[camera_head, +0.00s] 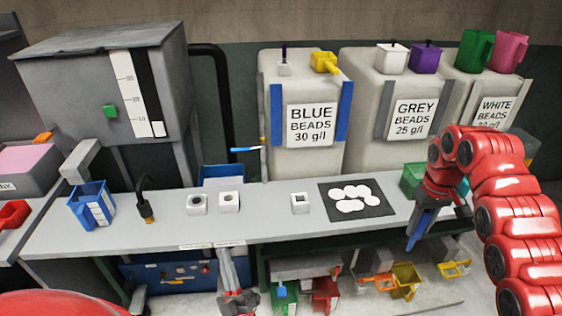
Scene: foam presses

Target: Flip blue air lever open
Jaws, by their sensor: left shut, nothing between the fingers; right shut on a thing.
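A thin blue lever (245,149) sits on a slim upright pipe left of the blue beads bin. My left gripper (223,252) is shut and empty at the front edge of the bench, below and well apart from the lever. My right gripper (430,208) is at the right, over the bench's front edge. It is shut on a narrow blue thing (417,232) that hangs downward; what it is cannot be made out.
The bench (270,222) holds white blocks (229,202), a black mat with white discs (388,202), a black nozzle (145,200) and a blue container (92,203). The blue beads bin (315,160) stands behind. A lower shelf holds coloured parts. The bench's front middle is clear.

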